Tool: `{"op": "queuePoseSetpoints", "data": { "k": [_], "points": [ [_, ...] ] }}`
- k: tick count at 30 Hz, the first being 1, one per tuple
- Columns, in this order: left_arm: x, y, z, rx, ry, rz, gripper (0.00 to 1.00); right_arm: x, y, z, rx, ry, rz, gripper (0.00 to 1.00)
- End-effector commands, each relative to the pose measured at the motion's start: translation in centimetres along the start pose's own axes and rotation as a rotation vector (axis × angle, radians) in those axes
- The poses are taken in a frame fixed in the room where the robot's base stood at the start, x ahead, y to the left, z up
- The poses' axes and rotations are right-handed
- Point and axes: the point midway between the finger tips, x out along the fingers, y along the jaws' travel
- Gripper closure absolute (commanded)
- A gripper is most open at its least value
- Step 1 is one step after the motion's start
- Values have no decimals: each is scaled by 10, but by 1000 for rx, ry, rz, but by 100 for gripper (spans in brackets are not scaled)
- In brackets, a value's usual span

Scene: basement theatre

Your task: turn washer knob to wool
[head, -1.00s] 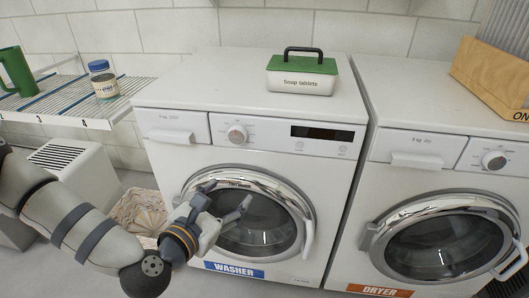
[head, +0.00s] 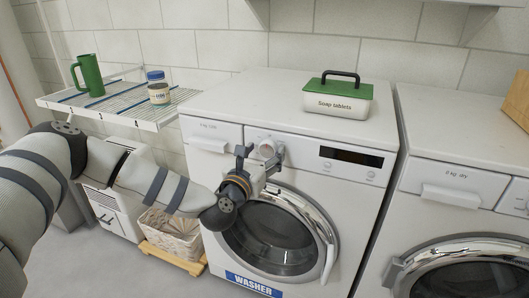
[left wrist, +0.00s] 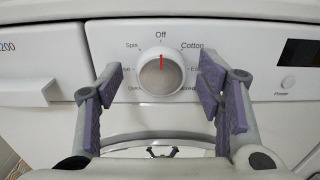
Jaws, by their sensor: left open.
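The washer (head: 215,218) is white, with a blue WASHER label. Its round grey knob (left wrist: 161,76) has a red mark pointing up at Off in the left wrist view. Spin and Cotton are readable beside it; lower labels are partly hidden by my fingers, and I cannot make out Wool. In the head view the knob (head: 266,147) shows between my fingers. My left gripper (head: 261,156) is open in front of the washer panel, with one finger on each side of the knob. In the left wrist view there are gaps between the fingers and the knob. My right gripper is out of view.
A green-lidded soap tablets box (head: 337,98) stands on the washer. The dryer (head: 450,170) stands to the right. A wire shelf (head: 125,107) at left holds a green mug (head: 90,76) and a jar (head: 158,92).

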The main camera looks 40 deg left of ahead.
Motion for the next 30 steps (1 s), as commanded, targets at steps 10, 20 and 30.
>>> {"op": "queuePoseSetpoints", "data": {
  "k": [10, 20, 30],
  "points": [
    [5, 0, 0, 0, 0, -1, 48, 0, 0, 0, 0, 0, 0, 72],
    [4, 0, 0, 2, 0, -1, 86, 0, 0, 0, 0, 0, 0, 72],
    [5, -1, 1, 118, -1, -1, 86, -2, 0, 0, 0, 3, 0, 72]
  ]
}}
